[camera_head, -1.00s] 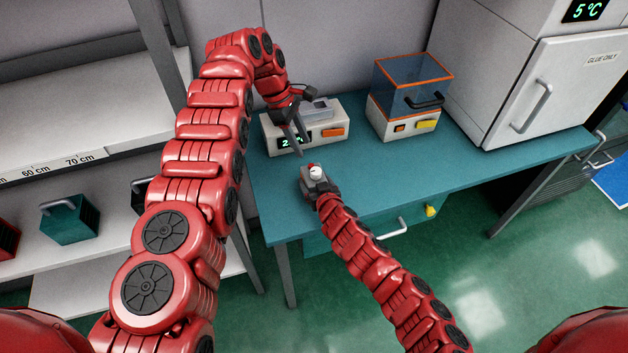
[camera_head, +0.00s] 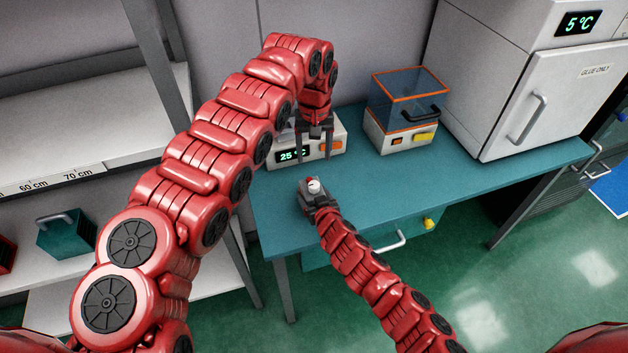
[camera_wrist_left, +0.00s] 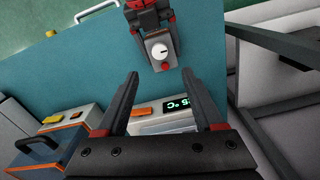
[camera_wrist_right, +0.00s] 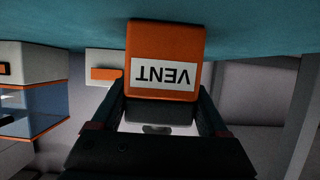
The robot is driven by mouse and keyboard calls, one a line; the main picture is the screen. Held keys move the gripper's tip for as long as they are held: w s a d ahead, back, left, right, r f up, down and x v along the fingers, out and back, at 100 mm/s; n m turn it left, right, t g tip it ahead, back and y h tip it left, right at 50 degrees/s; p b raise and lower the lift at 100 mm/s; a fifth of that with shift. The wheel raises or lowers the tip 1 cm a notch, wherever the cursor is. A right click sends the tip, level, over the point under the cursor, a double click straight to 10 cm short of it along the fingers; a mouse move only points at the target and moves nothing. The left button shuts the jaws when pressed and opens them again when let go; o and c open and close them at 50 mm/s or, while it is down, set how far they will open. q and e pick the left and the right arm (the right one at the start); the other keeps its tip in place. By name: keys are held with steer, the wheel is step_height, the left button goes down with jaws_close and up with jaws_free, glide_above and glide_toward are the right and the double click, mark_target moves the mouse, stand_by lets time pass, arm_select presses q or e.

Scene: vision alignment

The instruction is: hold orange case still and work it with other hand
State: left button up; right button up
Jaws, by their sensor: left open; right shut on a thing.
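The orange case (camera_wrist_right: 165,50) shows in the right wrist view with a white label reading VENT upside down. My right gripper (camera_wrist_right: 160,100) is shut on it, one finger on each side. In the left wrist view its other face is grey with a white round dial (camera_wrist_left: 160,52) and a red button (camera_wrist_left: 165,67). In the head view the dial (camera_head: 314,186) faces up, over the teal bench. My left gripper (camera_head: 314,155) is open and empty, pointing down behind the case. In the left wrist view its fingertips (camera_wrist_left: 160,75) lie apart, either side of the button in the picture.
A white device (camera_head: 335,140) with a 25 °C display stands behind my left gripper. A clear-lidded box (camera_head: 385,134) with orange edges and a tall white cabinet (camera_head: 535,90) stand to the right. The teal bench (camera_head: 400,180) is clear at front right.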

mark_target(314, 184)
arm_select(q)
step_height(314, 184, down, 11)
stand_by(0.3)
jaws_close()
stand_by(0.3)
